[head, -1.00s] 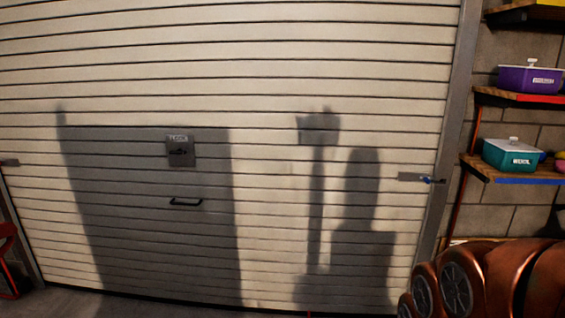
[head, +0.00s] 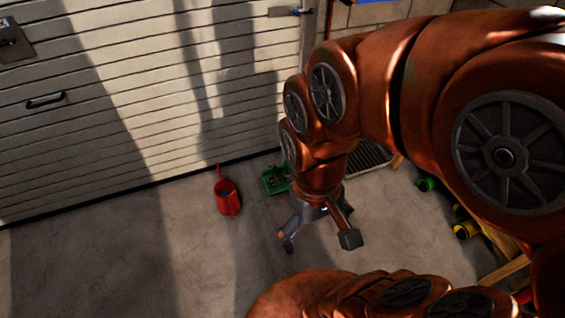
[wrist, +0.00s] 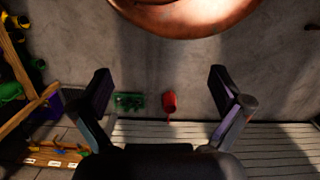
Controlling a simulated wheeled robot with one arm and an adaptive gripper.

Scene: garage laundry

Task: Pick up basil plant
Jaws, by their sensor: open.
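A green tray (head: 267,183) holding small dark green plants (head: 279,178) sits on the floor near the shutter door, partly hidden behind my arm in the head view. The tray also shows in the wrist view (wrist: 137,101), small and between my fingers, nearer the left one. The plants are too small to tell which is basil. My gripper (head: 318,241) points down, open and empty, above the floor on the near side of the tray. In the wrist view its two fingers (wrist: 160,75) are spread wide, with nothing between them up close.
A red watering can (head: 228,197) stands on the floor left of the tray. The shutter door (head: 130,120) closes off the back. A wooden shelf (head: 505,272) with green and yellow items stands at the right. The floor (head: 100,265) at front left is clear.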

